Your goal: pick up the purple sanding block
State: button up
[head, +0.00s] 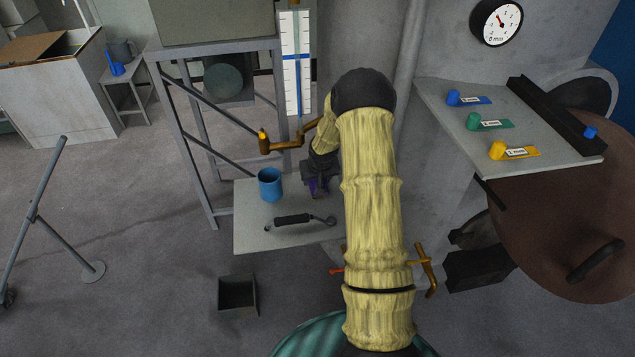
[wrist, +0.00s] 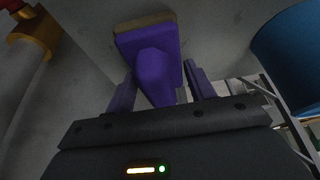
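The purple sanding block (wrist: 152,48) is at the upper middle of the wrist view. It has a purple body with a raised grip and a tan pad on its far side. My gripper (wrist: 158,74) has its two fingers apart, one on each side of the grip, with narrow gaps showing. I cannot see clear contact. In the head view my gripper (head: 318,184) points down over the pale shelf (head: 252,240). A little purple shows there, and the arm hides most of that spot.
A blue cup (head: 270,185) stands left of my gripper on the shelf. A black-handled tool (head: 293,219) lies in front of it. A bronze lever (head: 280,144) sticks out just above, near the arm. A dark open bin (head: 238,294) is on the floor.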

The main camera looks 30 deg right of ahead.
jog(key=c, duration=0.6)
jog(key=shift+r, duration=0.1)
jog(key=shift+r, duration=0.6)
notch_tip(320, 180, up, 2)
jog(key=shift+r, duration=0.25)
jog(key=s+d+b, duration=0.1)
jog(key=s, duration=1.1)
jog(key=s+d+b, duration=0.1)
jog(key=s, duration=0.4)
jog(key=shift+s+d+f+b, duration=0.2)
jog(key=shift+s+d+b, duration=0.1)
jog(key=shift+s+d, duration=0.1)
